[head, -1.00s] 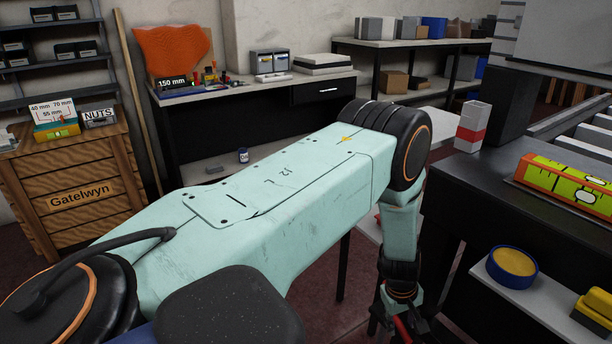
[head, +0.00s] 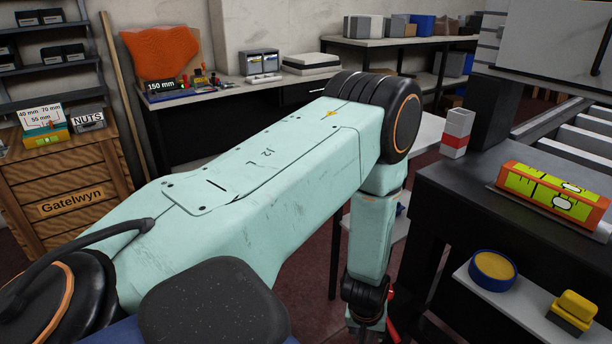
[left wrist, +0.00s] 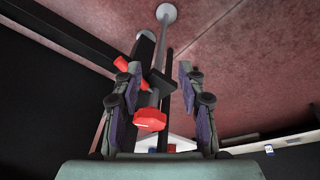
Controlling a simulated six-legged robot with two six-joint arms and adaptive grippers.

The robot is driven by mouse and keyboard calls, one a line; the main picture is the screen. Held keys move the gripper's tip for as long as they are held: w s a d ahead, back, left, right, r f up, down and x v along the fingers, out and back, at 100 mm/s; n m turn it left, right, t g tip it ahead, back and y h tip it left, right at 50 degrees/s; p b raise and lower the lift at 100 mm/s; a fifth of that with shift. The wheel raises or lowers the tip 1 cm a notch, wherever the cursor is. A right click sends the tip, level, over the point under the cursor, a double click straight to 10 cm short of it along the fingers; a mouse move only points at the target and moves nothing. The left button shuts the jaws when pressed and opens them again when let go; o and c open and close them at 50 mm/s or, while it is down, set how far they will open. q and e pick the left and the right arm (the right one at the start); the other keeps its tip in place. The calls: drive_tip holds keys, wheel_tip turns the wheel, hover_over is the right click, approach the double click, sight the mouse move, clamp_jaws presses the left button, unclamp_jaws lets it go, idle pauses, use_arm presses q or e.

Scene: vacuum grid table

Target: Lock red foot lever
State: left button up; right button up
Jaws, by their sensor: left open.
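The red foot lever shows in the left wrist view as a red octagonal end (left wrist: 150,120) on a dark stem, with smaller red parts (left wrist: 121,64) behind it. It stands by a grey rod that ends in a round foot plate (left wrist: 167,13) on the floor. My left gripper (left wrist: 158,80) is open, its two fingers on either side of the lever with visible gaps. In the head view a bit of red (head: 392,325) shows beside my left wrist at the bottom edge, where the fingers are mostly out of sight. My right gripper is not in view.
A black table (head: 450,185) stands close to the right of my left arm, with a spirit level (head: 550,192) on top. A lower shelf (head: 515,310) holds a round blue-rimmed tin (head: 493,271) and a yellow block (head: 573,312). Dark bars flank the lever in the wrist view.

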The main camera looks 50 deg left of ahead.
use_arm(q)
drive_tip(key=s+d+r+m+g+p, duration=0.1)
drive_tip(key=s+d+r+m, duration=0.1)
drive_tip(key=s, duration=0.9)
drive_tip(key=s+d+r+m+g+p, duration=0.1)
drive_tip(key=s+m, duration=0.3)
drive_tip(key=s, duration=0.7)
drive_tip(key=shift+d+r+h+p, duration=0.3)
drive_tip(key=shift+d+r+p, duration=0.25)
drive_tip(key=shift+d, duration=0.3)
drive_tip(key=shift+m+g, duration=0.3)
drive_tip(key=shift+g, duration=0.2)
drive_tip(key=s, duration=0.1)
drive_tip(key=s+r, duration=0.1)
drive_tip(key=s+p, duration=0.1)
drive_tip(key=shift+s+d+r, duration=0.25)
drive_tip(key=shift+s+r, duration=0.1)
